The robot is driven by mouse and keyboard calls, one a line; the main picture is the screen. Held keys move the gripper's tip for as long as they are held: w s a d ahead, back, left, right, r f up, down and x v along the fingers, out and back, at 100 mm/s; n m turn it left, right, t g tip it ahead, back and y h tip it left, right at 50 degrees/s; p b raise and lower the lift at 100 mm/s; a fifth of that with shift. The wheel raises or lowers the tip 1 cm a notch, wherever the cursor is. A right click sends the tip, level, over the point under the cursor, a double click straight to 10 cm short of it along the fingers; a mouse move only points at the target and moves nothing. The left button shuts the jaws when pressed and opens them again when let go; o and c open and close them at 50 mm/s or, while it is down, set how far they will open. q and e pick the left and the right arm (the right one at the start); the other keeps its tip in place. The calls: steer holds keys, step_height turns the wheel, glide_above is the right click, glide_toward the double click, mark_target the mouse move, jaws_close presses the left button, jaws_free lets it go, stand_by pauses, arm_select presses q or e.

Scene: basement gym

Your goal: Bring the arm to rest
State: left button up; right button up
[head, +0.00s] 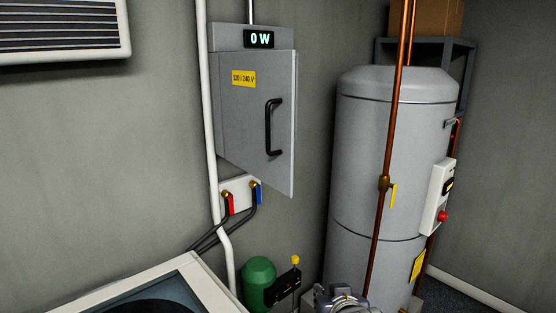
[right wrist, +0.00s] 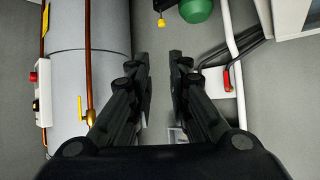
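My right gripper (right wrist: 159,56) shows in the right wrist view with its two black fingers apart and nothing between them. The head view shows a grey metal part at the bottom edge that looks like my arm; the fingers are not visible there. My left gripper is in neither view. In the head view a grey electrical box (head: 228,125) with a black handle (head: 271,127) hangs on the wall. Its display (head: 259,39) reads 0 W. Its door edge reaches below the box, but I cannot tell how far it stands open.
A grey water tank (head: 375,160) stands right, behind a copper pipe (head: 379,215) with a yellow valve lever (head: 393,195). Red (head: 230,204) and blue (head: 258,194) levers sit below the box. A green cylinder (head: 257,280) and a white-framed appliance (head: 205,285) are low in front.

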steer(key=s+d+f+n+g, duration=0.1)
steer(key=s+d+f+g, duration=0.15)
steer(key=s+f, duration=0.6)
steer(key=s+d+f+g, duration=0.2)
steer(key=s+d+f, duration=0.25)
steer(key=s, duration=0.75)
steer(key=s+d+f+n+g, duration=0.1)
steer(key=s+d+f+g, duration=0.2)
steer(key=s+f, duration=0.55)
steer(key=s+f+g+b, duration=0.1)
steer(key=s+f, duration=0.1)
steer(key=f, duration=1.1)
steer(key=s+f+b, duration=0.1)
steer(key=s+f, duration=0.1)
steer(key=f, duration=1)
steer(key=s+d+f+g, duration=0.1)
steer(key=s+d+f, duration=0.1)
steer(key=s+f, duration=1.4)
step_height(320, 180, down, 2)
steer(key=shift+s+d+f+h+b, duration=0.2)
steer(key=shift+s+d+h+b, duration=0.15)
steer(key=shift+h+b, duration=0.1)
steer(key=shift+g, duration=0.25)
